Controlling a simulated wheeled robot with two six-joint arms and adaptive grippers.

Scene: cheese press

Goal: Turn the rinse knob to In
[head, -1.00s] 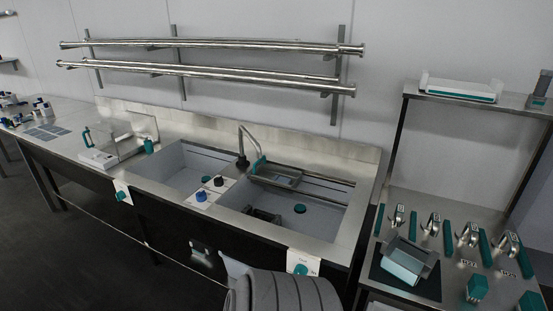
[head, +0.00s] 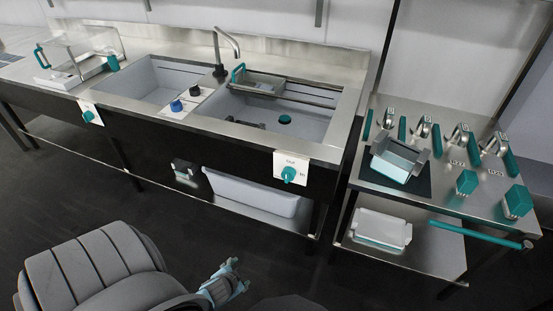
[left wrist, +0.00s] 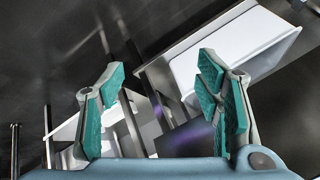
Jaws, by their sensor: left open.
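A teal knob (head: 289,174) sits on a white panel (head: 280,155) on the front of the sink counter, at its right end. The panel has small lettering above the knob and to its right, which seems to read Out and In. I cannot tell which way the knob points. My left gripper (head: 228,282) is low in front of the counter, below and left of this knob and well apart from it. In the left wrist view its teal-padded fingers (left wrist: 162,70) are spread and empty. The knob does not clearly show there. My right gripper is not in view.
Another teal knob (head: 88,116) is on the counter's left front panel. Blue (head: 176,105) and dark (head: 195,90) knobs sit between the basins. A white bin (head: 255,192) rests on the low shelf. A side table (head: 450,190) with presses stands right. The floor in front is clear.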

